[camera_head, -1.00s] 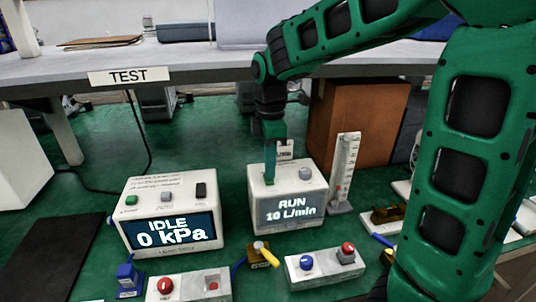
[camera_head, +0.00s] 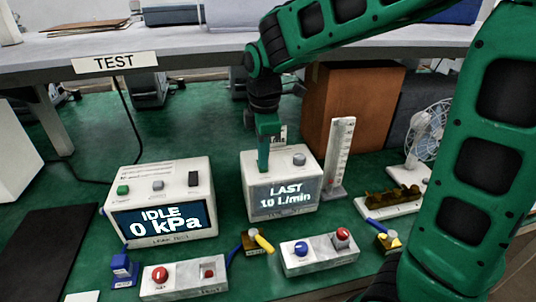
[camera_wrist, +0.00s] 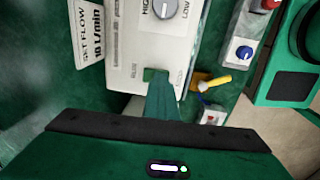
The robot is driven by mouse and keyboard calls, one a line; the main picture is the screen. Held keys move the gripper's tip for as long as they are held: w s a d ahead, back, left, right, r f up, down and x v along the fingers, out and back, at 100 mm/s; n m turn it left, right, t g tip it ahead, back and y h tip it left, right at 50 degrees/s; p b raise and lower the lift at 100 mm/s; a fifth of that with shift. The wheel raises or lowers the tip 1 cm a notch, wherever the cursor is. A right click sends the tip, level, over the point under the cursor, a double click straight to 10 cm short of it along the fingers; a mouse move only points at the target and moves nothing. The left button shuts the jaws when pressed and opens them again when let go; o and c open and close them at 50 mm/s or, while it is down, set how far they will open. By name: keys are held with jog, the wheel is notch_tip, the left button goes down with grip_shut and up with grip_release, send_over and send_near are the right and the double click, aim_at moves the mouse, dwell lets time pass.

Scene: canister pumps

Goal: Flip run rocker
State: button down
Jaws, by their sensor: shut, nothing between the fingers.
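The white flow unit (camera_head: 254,213) stands on the green mat, its screen reading "LAST 10 L/min". Its grey knob (camera_head: 299,159) sits at the top right; in the wrist view the knob (camera_wrist: 165,8) lies between HIGH and LOW marks. My gripper (camera_head: 263,168) is shut and empty, pointing down at the top left of this unit. In the wrist view, the fingertips (camera_wrist: 158,84) are at a small green part by the panel edge. They cover most of that spot, so I cannot make out a rocker or its tilt, nor tell firm contact.
The white leak tester (camera_head: 205,172) on the left reads "IDLE 0 kPa" and has a black rocker (camera_head: 194,178). Two button boxes (camera_head: 184,281) (camera_head: 320,257) stand in front. A ruled gauge (camera_head: 339,157) and brown box (camera_head: 352,113) stand close behind right.

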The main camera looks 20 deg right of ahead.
jog(key=shift+s+d+f, duration=0.1)
jog(key=shift+d+f, duration=0.1)
jog(key=shift+f, duration=0.2)
jog(key=shift+w+d+r, duration=0.1)
jog(key=shift+w+r, duration=0.15)
jog(key=shift+w, duration=0.45)
jog(key=shift+w+r, duration=0.4)
notch_tip(320, 180, up, 14)
jog(key=s, duration=0.2)
jog(key=shift+a+f, duration=0.2)
jog(key=shift+f, duration=0.05)
jog(key=shift+d, duration=0.1)
